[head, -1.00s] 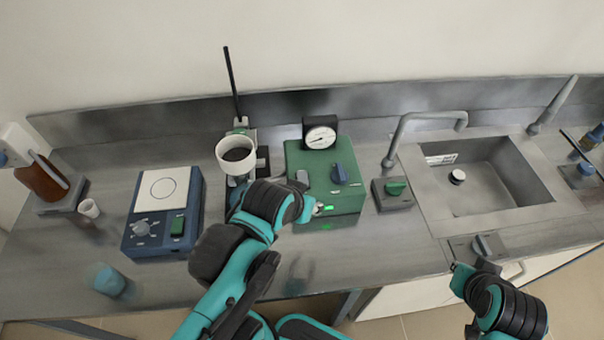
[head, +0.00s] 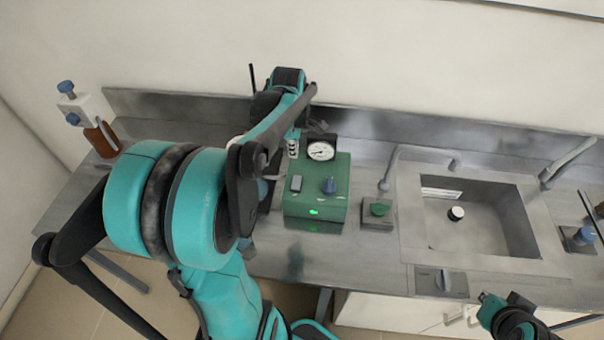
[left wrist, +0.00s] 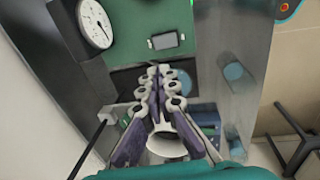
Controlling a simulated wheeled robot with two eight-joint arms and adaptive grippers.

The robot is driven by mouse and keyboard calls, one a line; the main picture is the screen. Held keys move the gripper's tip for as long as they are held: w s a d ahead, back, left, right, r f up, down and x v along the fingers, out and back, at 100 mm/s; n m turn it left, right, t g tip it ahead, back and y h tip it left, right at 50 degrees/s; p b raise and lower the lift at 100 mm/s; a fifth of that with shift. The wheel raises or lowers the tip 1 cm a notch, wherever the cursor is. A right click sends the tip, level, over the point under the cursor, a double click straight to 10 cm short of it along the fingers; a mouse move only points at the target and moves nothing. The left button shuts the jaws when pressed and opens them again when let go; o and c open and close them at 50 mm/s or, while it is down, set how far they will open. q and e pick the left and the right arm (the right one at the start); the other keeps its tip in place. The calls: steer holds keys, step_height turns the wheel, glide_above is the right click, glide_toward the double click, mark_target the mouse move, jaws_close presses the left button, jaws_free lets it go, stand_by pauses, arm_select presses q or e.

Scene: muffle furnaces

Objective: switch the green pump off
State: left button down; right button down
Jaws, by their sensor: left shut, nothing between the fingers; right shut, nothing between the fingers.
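The green pump (head: 303,208) stands on the steel bench, with a round gauge (head: 320,151) behind it. Its top carries a grey rocker switch (head: 296,183) and a blue knob (head: 328,187). A green light (head: 314,212) glows on its front. My left gripper (head: 293,148) is shut and empty at the pump's back left, beside the gauge. In the left wrist view its fingertips (left wrist: 156,69) point toward the pump (left wrist: 128,22) and its grey switch (left wrist: 166,41), apart from the switch. My right arm shows at the lower right; its fingers are not visible.
Right of the pump are a green-knobbed block (head: 379,209), a tap (head: 388,168) and a sink (head: 425,215). A brown bottle (head: 104,139) stands far left. My left arm covers the bench's left part.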

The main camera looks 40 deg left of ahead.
mark_target(295, 180)
arm_select(q)
steer(key=shift+a, duration=0.15)
steer(key=shift+f, duration=0.15)
steer(key=f+b, duration=0.1)
steer(key=f, duration=0.3)
steer(key=w+f+b, duration=0.1)
steer(key=f, duration=0.4)
steer(key=a+f+b, duration=0.1)
steer(key=f, duration=0.3)
steer(key=shift+w+f, duration=0.3)
steer(key=shift+w, duration=0.05)
steer(key=shift+w+f+g+b, duration=0.15)
steer(key=shift+f+g+b, duration=0.3)
steer(key=shift+b, duration=0.15)
steer(key=shift+r+h, duration=0.1)
steer(key=shift+h, duration=0.2)
steer(key=shift+s+d, duration=0.1)
steer(key=shift+s, duration=0.1)
